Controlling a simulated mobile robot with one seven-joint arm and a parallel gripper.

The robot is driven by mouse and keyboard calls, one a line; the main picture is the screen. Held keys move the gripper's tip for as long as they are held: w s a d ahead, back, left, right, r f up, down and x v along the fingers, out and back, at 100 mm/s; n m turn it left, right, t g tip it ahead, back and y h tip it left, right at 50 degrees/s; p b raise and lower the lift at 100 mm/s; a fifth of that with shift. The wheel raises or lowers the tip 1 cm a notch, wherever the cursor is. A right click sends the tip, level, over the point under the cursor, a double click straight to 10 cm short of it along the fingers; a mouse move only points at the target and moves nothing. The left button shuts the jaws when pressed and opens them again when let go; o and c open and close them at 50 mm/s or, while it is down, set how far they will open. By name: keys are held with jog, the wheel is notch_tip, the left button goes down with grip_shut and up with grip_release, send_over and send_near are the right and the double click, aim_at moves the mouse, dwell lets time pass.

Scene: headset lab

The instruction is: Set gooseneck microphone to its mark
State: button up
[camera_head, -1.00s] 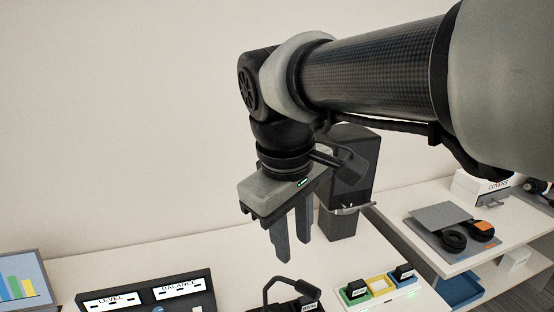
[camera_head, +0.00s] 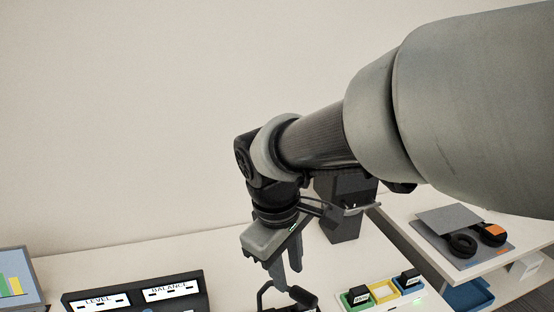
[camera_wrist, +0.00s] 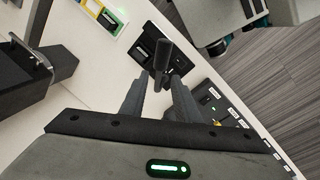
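The gooseneck microphone (camera_head: 264,291) is a thin black bent neck at the bottom edge of the head view. Its lower part is cut off there. In the wrist view its thick dark head (camera_wrist: 162,56) points up toward the camera, just beyond and between my fingertips. My gripper (camera_head: 285,276) hangs pointing down directly above the microphone. In the wrist view the two fingers (camera_wrist: 157,92) stand apart with a gap between them, and they do not visibly grip anything. A black base plate (camera_wrist: 146,42) with a white label lies beneath the microphone head. I cannot make out the mark.
A tray (camera_head: 383,293) with green, yellow and blue cells stands right of the microphone. A dark console (camera_head: 137,293) labelled LEVEL and BALANCE is at left, beside a chart screen (camera_head: 18,281). A dark box-like stand (camera_head: 341,222) is behind my gripper. Headphones (camera_head: 463,243) lie on the side table.

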aim_at(291, 288)
jog(key=f, duration=0.5)
jog(key=shift+w+d+f+b, duration=0.2)
jog(key=shift+w+d+b, duration=0.15)
jog(key=shift+w, duration=0.05)
grip_shut()
